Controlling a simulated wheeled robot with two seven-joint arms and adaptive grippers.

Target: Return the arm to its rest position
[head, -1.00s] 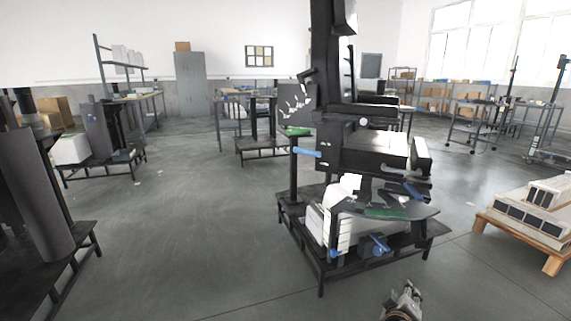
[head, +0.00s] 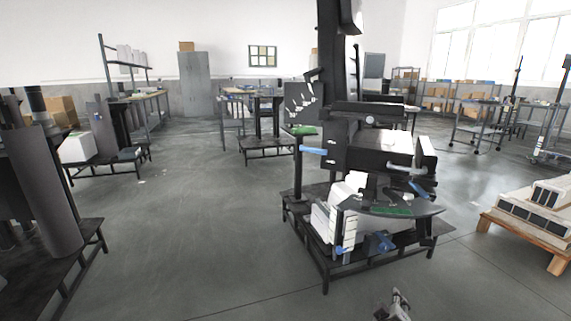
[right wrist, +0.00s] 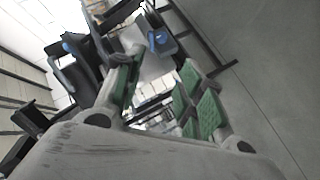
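My right gripper (head: 396,306) shows small at the bottom edge of the head view, right of centre, in front of the black workstation. In the right wrist view my right gripper (right wrist: 160,95) has its two green-padded fingers spread apart, and I see nothing held between them. Most of my right arm is outside the head view. My left arm and left gripper are not in view.
A black workstation (head: 372,150) with a tall column stands ahead on a low black frame. A green board (head: 392,211) lies on its curved shelf. A wooden pallet (head: 535,245) with stacked pale blocks is at right. Open grey floor (head: 190,240) lies left of the workstation.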

